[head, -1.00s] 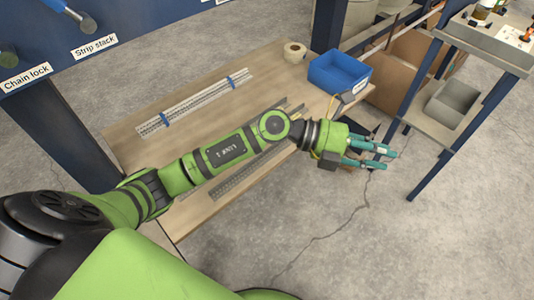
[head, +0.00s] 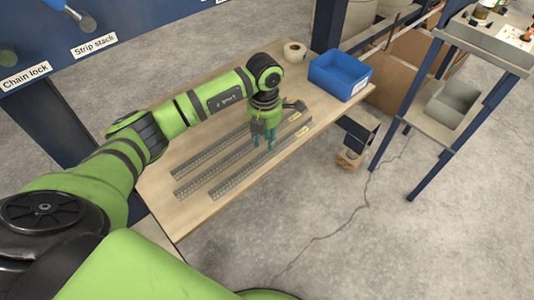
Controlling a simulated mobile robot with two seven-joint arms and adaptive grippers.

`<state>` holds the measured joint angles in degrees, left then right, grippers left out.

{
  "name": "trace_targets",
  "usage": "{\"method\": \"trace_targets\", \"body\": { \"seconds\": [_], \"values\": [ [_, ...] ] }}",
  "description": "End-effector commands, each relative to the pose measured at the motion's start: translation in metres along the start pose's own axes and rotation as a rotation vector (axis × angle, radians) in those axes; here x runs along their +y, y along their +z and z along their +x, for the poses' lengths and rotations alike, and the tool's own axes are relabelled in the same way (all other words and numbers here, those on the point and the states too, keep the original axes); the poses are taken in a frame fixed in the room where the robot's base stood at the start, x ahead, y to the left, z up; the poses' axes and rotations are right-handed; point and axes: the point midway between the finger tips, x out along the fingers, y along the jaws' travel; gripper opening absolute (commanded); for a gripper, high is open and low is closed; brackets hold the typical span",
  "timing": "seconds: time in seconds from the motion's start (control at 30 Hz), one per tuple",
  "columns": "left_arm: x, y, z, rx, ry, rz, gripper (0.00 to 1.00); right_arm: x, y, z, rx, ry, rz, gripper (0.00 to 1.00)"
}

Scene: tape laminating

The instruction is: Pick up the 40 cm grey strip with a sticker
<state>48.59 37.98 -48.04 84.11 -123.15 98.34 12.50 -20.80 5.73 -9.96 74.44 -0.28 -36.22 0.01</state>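Several grey perforated strips lie side by side on the wooden table. The front strip (head: 235,183) has a small yellow sticker (head: 304,130) near its right end. The middle strip (head: 205,177) also shows a yellowish sticker (head: 295,116) near its right end. A rear strip (head: 193,165) runs partly behind my arm. I cannot tell their lengths. My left gripper (head: 264,146) points down over the middle and front strips, fingers apart and nothing visible between them. Whether the fingertips touch a strip is unclear. My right gripper is not in view.
A blue bin (head: 341,75) and a tape roll (head: 295,52) stand at the table's far right end. A shelf rack with a grey bin (head: 450,103) stands to the right. A blue panel labelled "Strip stack" (head: 95,46) is at upper left. The table's front (head: 200,222) is clear.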

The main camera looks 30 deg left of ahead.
Motion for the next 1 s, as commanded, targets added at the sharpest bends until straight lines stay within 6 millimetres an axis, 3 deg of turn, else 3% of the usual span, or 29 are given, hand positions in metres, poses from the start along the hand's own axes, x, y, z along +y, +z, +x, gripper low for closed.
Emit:
{"method": "trace_targets", "body": {
  "seconds": [0.2, 0.47, 0.53, 0.57, 1.0],
  "values": [
    [-0.004, -0.002, 0.035, 0.002, -0.002, -0.001, 0.30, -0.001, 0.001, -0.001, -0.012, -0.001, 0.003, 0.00],
    [-0.004, -0.001, 0.038, 0.000, -0.002, 0.001, 0.30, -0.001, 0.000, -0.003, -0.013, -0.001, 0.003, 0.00],
    [-0.004, -0.001, 0.038, 0.000, -0.002, 0.001, 0.02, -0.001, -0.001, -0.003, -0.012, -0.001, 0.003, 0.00],
    [-0.004, -0.001, 0.038, 0.000, -0.002, 0.001, 0.00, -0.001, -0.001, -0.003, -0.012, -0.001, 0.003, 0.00],
    [-0.004, -0.001, 0.037, -0.001, -0.002, 0.001, 0.00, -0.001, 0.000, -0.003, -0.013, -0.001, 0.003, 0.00]
  ]
}}
